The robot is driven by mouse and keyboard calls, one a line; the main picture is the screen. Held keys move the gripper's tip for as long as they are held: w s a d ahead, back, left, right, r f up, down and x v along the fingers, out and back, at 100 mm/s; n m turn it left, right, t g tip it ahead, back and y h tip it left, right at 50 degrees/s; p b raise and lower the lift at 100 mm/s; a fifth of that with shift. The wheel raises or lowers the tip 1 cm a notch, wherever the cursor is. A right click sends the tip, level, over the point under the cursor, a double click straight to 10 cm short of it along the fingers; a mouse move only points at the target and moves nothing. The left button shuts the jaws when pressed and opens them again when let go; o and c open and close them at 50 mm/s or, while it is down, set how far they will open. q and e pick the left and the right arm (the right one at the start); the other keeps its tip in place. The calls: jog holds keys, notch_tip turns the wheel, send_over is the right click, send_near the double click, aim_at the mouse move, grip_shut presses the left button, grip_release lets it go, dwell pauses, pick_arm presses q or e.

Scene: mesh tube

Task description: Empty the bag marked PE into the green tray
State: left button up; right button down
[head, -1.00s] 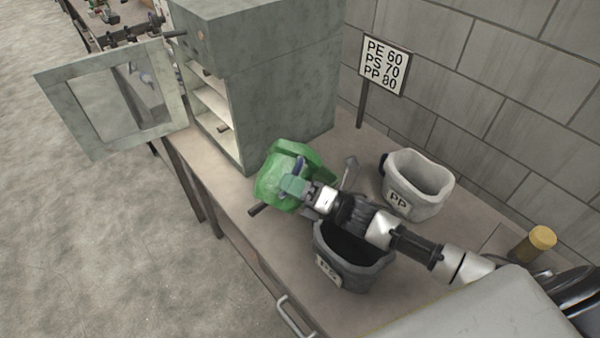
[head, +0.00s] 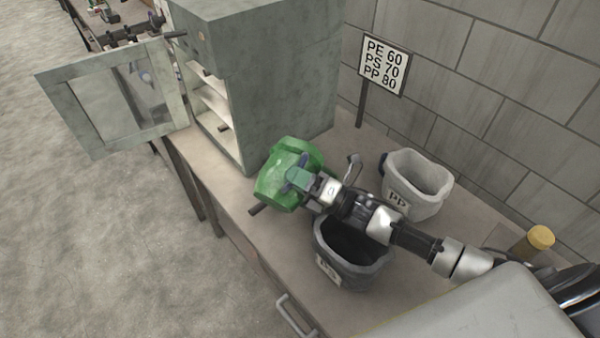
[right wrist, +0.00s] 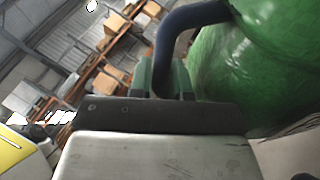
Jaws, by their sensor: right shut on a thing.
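A rounded green container (head: 285,160) with a dark blue handle is in the middle of the head view, in front of the cabinet. My right gripper (head: 303,184) is shut on its handle (right wrist: 186,32), and the green body fills the upper right of the right wrist view (right wrist: 245,75). No PE mark shows on it, and I cannot tell whether it is the PE bag. It seems held above the bench and tilted. I make out no separate green tray. My left gripper is not in view.
A dark grey bag marked PS (head: 345,272) stands under my right arm. A light grey bag marked PP (head: 432,204) stands by the wall. The grey cabinet (head: 270,80) has its door (head: 105,100) open. A sign (head: 384,65) and a yellow-lidded jar (head: 540,238) stand behind.

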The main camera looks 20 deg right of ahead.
aim_at(305, 160)
jog(key=shift+w+d+r+m, duration=0.1)
jog(key=shift+w+d+m, duration=0.2)
jog(key=shift+m, duration=0.2)
jog(key=shift+w+d+r+m+t+h, duration=0.2)
jog(key=shift+w+d+r+m+t, duration=0.15)
jog(key=shift+w+d+m, duration=0.3)
jog(key=shift+w+d+r+m+t+h, duration=0.2)
jog(key=shift+w+d+r+m+t, duration=0.15)
jog(key=shift+d+m, duration=0.3)
jog(key=shift+w+d+m+t+h+b, duration=0.4)
jog(key=shift+w+d+m, duration=0.45)
jog(key=shift+d+m, duration=0.25)
jog(key=shift+w+d+r+m+t+h, duration=0.4)
jog(key=shift+w+d+m, duration=0.2)
jog(key=shift+m, duration=0.3)
jog(key=shift+s+a+f, duration=0.1)
jog(key=shift+s, duration=0.05)
